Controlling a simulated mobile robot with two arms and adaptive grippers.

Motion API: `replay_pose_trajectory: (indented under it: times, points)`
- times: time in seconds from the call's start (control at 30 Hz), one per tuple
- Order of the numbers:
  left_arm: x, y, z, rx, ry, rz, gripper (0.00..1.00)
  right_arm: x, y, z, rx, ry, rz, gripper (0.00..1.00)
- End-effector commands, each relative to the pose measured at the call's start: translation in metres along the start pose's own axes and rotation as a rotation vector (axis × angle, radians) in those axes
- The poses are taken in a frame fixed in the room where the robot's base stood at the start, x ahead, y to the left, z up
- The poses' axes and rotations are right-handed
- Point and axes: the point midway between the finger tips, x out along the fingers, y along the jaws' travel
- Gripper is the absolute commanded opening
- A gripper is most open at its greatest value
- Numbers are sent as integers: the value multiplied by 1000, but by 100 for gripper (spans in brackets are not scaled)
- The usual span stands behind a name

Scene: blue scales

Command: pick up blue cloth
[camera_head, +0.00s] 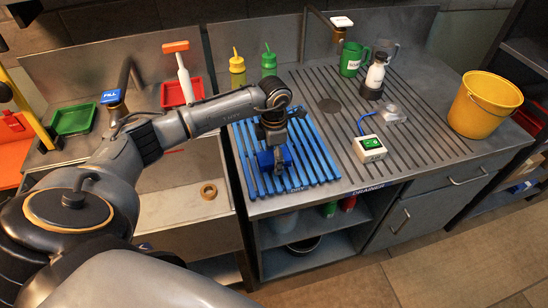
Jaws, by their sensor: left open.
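A darker blue piece, which looks like the blue cloth (264,161), lies on the blue slatted rack (318,153) marked DRY. My left gripper (280,172) points down over the cloth from above and hides its middle. The cloth shows on both sides of the gripper. The left gripper is open, and I cannot tell whether its fingers touch the cloth. My right gripper is out of view.
Right of the rack are a white box with a green switch (369,148), a green mug (352,60) and a yellow bucket (484,104). Yellow (237,68) and green (269,62) bottles stand behind. The sink (175,192), holding a tan ring (208,191), is left.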

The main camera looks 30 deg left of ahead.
Motion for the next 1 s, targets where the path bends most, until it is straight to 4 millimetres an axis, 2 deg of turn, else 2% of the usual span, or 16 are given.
replay_pose_trajectory:
  times: [0.1,0.13,0.4,0.43,0.47,0.77,0.87,1.0]
  points:
    - [0,0,0,0,0,0,79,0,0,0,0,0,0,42]
    - [0,0,0,0,0,0,75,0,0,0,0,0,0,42]
    - [0,0,0,0,0,-1,21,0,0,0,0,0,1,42]
    - [0,0,0,0,0,-1,21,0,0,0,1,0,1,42]
    - [0,0,0,0,-1,-1,16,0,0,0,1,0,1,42]
    - [-3,0,1,0,-2,0,15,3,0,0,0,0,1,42]
    - [-9,0,1,0,-3,0,15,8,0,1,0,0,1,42]
    - [-28,2,1,0,-7,4,15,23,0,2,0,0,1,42]
